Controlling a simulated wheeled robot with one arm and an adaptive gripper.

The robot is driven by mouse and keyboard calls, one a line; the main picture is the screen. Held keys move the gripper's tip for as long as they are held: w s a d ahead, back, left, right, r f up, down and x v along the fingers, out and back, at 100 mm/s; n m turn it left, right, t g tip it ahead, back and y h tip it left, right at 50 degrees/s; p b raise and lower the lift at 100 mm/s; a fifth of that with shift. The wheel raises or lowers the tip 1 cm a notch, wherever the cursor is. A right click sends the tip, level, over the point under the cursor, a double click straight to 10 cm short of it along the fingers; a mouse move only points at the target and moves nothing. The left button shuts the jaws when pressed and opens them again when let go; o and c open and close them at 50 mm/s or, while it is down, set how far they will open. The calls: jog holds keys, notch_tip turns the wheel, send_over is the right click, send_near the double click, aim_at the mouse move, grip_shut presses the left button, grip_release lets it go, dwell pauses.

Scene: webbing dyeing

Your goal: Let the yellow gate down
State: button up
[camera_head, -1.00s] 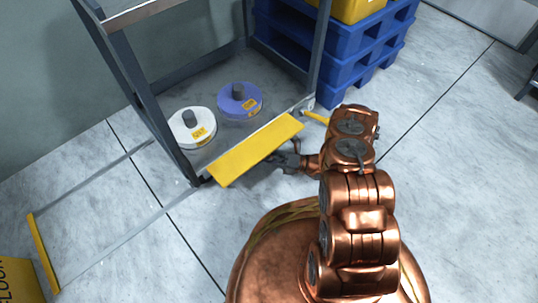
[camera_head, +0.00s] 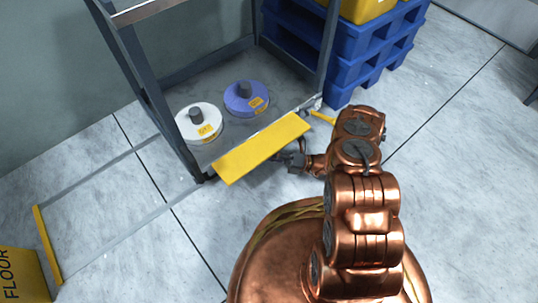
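The yellow gate (camera_head: 262,148) is a flat, long panel along the front edge of the grey rack's (camera_head: 235,125) bottom shelf. Its broad face shows from above; I cannot tell its exact tilt. My gripper (camera_head: 285,158) is dark and small, just in front of the gate's lower edge, right of its middle. It looks close to the gate, but contact is unclear. The fingers are too small and partly hidden to tell whether they are open or shut. My copper arm comes in from the lower right.
A white spool (camera_head: 199,124) and a purple spool (camera_head: 246,98), both labelled, stand on the bottom shelf behind the gate. Blue pallets (camera_head: 355,60) with a yellow container (camera_head: 366,8) stand to the right. A yellow floor sign (camera_head: 22,274) is at lower left.

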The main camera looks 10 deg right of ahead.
jog(key=v, duration=0.7)
jog(key=shift+d, duration=0.3)
jog(key=shift+s+f, duration=0.1)
jog(key=shift+f, duration=0.05)
